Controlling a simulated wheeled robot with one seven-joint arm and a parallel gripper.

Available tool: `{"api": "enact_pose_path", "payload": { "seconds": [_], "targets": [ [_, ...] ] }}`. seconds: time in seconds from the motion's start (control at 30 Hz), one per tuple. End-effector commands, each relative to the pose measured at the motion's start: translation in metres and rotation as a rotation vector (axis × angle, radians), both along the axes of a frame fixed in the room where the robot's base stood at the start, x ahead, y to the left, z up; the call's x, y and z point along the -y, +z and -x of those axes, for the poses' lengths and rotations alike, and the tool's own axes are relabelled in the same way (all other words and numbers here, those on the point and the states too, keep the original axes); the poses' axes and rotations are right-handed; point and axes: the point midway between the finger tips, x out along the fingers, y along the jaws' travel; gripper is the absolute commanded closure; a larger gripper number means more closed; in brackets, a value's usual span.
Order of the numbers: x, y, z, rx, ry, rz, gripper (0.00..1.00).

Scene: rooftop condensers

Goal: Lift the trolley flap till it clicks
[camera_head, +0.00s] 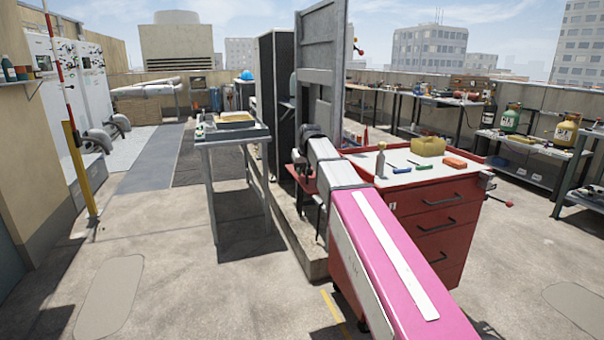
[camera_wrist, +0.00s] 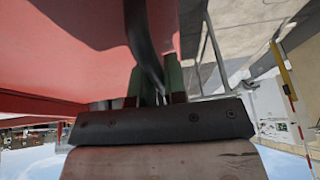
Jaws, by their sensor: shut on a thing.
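The red trolley (camera_head: 425,225) stands right of centre in the head view, with a light top and dark drawer handles. A red panel (camera_head: 301,179), which looks like its flap, shows at the trolley's left, partly hidden by my arm. In the wrist view a broad red surface (camera_wrist: 60,60) fills the upper left. A dark curved handle (camera_wrist: 142,40) runs from the top down between the green fingers of my gripper (camera_wrist: 157,88). The gripper is shut on this handle. My arm hides the fingers in the head view, and I cannot tell the flap's exact angle.
On the trolley top are a bottle (camera_head: 380,161), a yellow container (camera_head: 428,146) and an orange block (camera_head: 455,162). A grey table (camera_head: 205,142) stands left of my arm. A tall grey panel (camera_head: 322,75) rises behind it. The floor at left is mostly clear.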

Motion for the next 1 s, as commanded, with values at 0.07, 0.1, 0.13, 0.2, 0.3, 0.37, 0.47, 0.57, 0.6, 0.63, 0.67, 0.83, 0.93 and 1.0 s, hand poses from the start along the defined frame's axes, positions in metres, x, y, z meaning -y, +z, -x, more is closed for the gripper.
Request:
{"api": "enact_pose_path", "payload": {
  "seconds": [0.07,0.1,0.13,0.2,0.3,0.37,0.47,0.57,0.6,0.63,0.67,0.83,0.93,1.0],
  "targets": [
    [0.000,0.000,0.000,0.000,0.001,-0.001,1.00],
    [0.000,0.000,0.000,0.000,0.001,-0.001,1.00],
    [0.000,0.000,0.000,0.000,0.001,-0.001,1.00],
    [0.000,0.000,0.000,0.000,0.001,-0.001,1.00],
    [0.000,0.000,0.000,0.000,0.001,0.000,0.63],
    [0.000,0.000,0.000,0.000,0.000,0.000,0.63],
    [0.000,0.000,0.000,0.000,0.000,0.000,0.63],
    [0.000,0.000,0.000,0.000,0.000,0.000,0.63],
    [0.000,0.001,0.001,0.000,0.000,0.000,0.63],
    [0.000,0.002,0.001,0.000,0.000,0.001,0.63],
    [0.001,0.004,0.002,0.000,0.000,0.001,0.63],
    [0.004,0.024,0.009,0.002,0.000,0.000,0.63],
    [0.007,0.040,0.016,0.002,0.000,-0.001,0.63],
    [0.009,0.052,0.020,0.002,0.000,-0.001,0.63]
  ]
}}
